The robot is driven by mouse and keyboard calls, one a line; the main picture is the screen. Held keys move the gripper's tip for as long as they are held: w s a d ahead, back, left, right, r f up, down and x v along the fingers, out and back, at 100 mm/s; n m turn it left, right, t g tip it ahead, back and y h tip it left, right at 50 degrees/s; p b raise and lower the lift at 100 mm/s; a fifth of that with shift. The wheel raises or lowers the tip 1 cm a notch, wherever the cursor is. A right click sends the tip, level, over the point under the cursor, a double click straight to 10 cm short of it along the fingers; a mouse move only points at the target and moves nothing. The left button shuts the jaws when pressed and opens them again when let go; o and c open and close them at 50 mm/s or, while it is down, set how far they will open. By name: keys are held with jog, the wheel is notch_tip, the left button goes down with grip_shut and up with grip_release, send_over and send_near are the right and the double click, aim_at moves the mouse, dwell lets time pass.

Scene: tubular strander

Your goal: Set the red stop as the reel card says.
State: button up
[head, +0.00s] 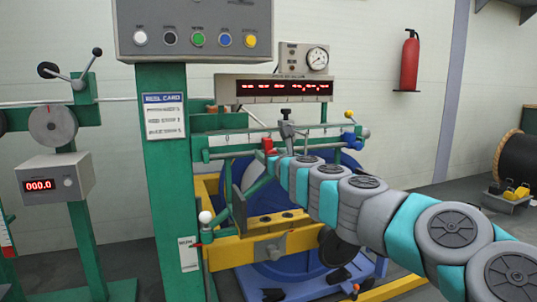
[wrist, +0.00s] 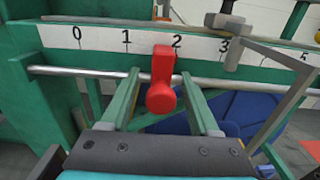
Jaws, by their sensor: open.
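The red stop (wrist: 162,68) sits on a steel rod (wrist: 85,73) below a white scale (wrist: 100,38) in the wrist view. The scale shows marks from 0 to 5, and the stop's upper part is between 1 and 2, close to 2. My gripper (wrist: 158,84) is open, with one finger on each side of the stop; I cannot tell whether either finger touches it. In the head view the red stop (head: 267,145) is at the end of my arm. The reel card (head: 164,116) hangs on the green post; its lines are too small to read.
A grey clamp-like part with a bar (wrist: 232,50) stands near the 3 mark, right of my gripper. A green post (head: 170,210) rises left of my arm. A display box (head: 272,89) is above the rod. A white-knobbed lever (head: 206,218) stands lower left.

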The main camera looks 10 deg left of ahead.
jog(key=v, duration=0.8)
dwell(0.4)
jog(key=shift+a, duration=0.15)
jog(key=s+a+r+n+g+y+p, duration=0.1)
jog(key=s+a+n+g+y, duration=0.15)
jog(key=s+n, duration=0.55)
jog(key=s+a+n+g+y+p, duration=0.1)
jog(key=s+n+g, duration=0.2)
jog(key=s+n, duration=0.55)
jog(key=s+d+f+n+g+h, duration=0.25)
jog(key=s+d+f+n, duration=0.2)
jog(key=f, duration=0.25)
jog(key=s+d+f+n+g+h+p, duration=0.1)
jog(key=s+d+f+n+g+h, duration=0.15)
jog(key=s+d+f, duration=0.35)
jog(key=s+d+f+n+g+h, duration=0.1)
jog(key=s+d+f+n+h, duration=0.2)
jog(key=f, duration=0.4)
jog(key=s+d+f+n+g+h, duration=0.1)
jog(key=s+d+f, duration=0.3)
jog(key=s+d, duration=0.4)
jog(key=s+d+f+n+g+h+p, duration=0.1)
jog(key=s+d+f+n+g+h, duration=0.1)
jog(key=s+d+f+g+h, duration=0.2)
jog(key=s+d, duration=0.3)
jog(key=d, duration=0.1)
jog(key=shift+s+f, duration=0.25)
jog(key=shift+s, duration=0.1)
